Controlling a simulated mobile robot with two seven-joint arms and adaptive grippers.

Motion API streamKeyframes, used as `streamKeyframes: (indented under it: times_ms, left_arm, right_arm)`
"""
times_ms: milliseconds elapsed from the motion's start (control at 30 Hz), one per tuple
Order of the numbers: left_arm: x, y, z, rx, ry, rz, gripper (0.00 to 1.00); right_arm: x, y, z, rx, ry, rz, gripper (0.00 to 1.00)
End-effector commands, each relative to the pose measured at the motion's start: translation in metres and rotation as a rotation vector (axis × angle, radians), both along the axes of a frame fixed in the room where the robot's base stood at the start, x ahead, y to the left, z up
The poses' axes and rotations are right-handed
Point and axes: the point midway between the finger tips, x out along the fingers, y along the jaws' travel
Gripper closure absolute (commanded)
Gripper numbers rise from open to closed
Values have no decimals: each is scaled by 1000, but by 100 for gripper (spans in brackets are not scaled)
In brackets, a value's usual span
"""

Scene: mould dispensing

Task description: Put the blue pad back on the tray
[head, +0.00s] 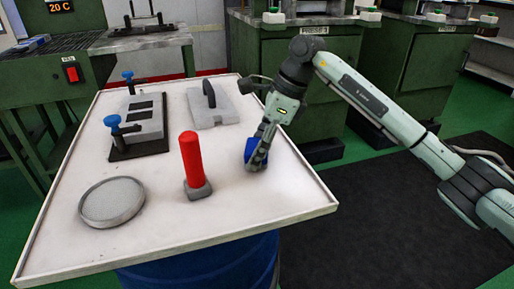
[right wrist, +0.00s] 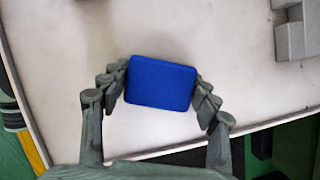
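The blue pad (head: 250,150) is at the right part of the white rimmed tray (head: 240,205). My right gripper (head: 258,158) reaches down over the tray from the right and is shut on the pad. In the right wrist view, the blue pad (right wrist: 161,83) sits between the two fingers of my right gripper (right wrist: 162,90), which touch its left and right ends. The pad is at or just above the tray surface; I cannot tell whether it touches. My left gripper is not in view.
A red-handled tool (head: 192,160) stands left of the pad. A round sieve (head: 112,201) lies at the front left. A mould with blue knobs (head: 138,125) and a grey block with a black handle (head: 212,107) are farther back. The tray's front right corner is clear.

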Motion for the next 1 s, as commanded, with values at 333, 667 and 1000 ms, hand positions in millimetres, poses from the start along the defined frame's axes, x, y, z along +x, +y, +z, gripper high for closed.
streamKeyframes:
  times_ms: [333,667,1000]
  left_arm:
    - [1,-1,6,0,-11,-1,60]
    - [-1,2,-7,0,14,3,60]
    - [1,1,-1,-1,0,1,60]
  right_arm:
    - [0,0,1,0,0,0,19]
    - [1,-9,25,0,-5,-2,19]
    - [-2,-36,91,1,-3,-2,19]
